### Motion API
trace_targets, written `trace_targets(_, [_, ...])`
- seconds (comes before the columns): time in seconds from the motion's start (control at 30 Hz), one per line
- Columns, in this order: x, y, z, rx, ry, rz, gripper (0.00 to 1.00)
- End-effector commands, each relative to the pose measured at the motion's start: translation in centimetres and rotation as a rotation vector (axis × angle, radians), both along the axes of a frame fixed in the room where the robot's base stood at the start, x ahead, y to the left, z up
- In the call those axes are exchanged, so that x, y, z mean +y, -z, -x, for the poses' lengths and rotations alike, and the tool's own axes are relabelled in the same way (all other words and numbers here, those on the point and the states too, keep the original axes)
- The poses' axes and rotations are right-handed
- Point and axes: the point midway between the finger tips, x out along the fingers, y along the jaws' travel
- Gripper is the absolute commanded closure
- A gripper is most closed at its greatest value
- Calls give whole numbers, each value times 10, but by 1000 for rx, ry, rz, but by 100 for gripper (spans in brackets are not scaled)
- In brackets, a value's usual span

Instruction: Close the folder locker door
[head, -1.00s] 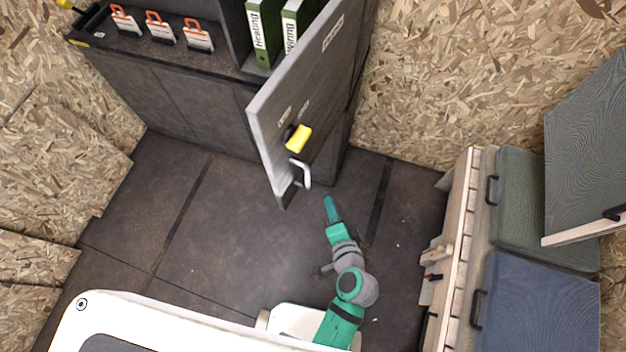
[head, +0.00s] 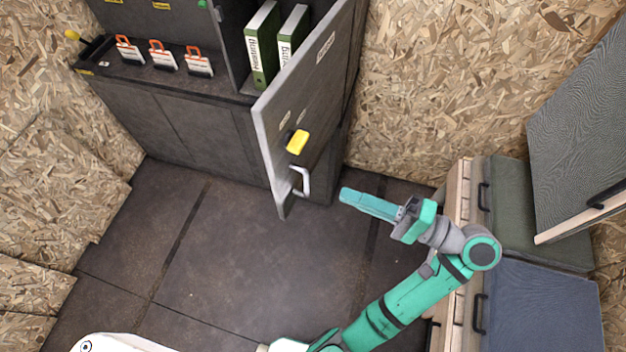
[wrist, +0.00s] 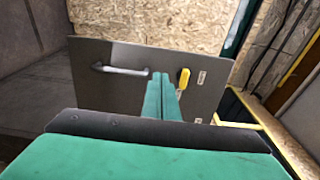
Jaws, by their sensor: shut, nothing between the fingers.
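The folder locker door (head: 312,110) is a grey panel standing open, swung out from the dark cabinet. It has a yellow knob (head: 298,142) and a pale bar handle (head: 301,181) near its free edge. Green binders (head: 262,45) stand in the open locker behind it. My gripper (head: 343,196) is shut and empty, to the right of the handle and apart from it in the head view. In the wrist view the shut fingers (wrist: 161,77) point at the door (wrist: 140,62), between the handle (wrist: 118,70) and the yellow knob (wrist: 184,78). Contact with the door cannot be told there.
Orange-handled items (head: 160,56) sit on the cabinet's worktop at the left. A bench with green and blue cushions (head: 540,300) and a raised panel (head: 585,140) stands at the right, close to my arm. The floor (head: 230,250) left of my arm is clear.

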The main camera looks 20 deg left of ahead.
Motion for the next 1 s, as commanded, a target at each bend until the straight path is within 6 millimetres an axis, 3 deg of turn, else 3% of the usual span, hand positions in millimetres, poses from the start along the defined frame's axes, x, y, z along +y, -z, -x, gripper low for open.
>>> trace_targets(0.23, [17, 0, -3, 0, 13, 0, 100])
trace_targets(0.7, [105, 0, -18, 0, 4, 0, 100])
trace_targets(1.0, [127, 0, -25, 0, 16, 1, 100])
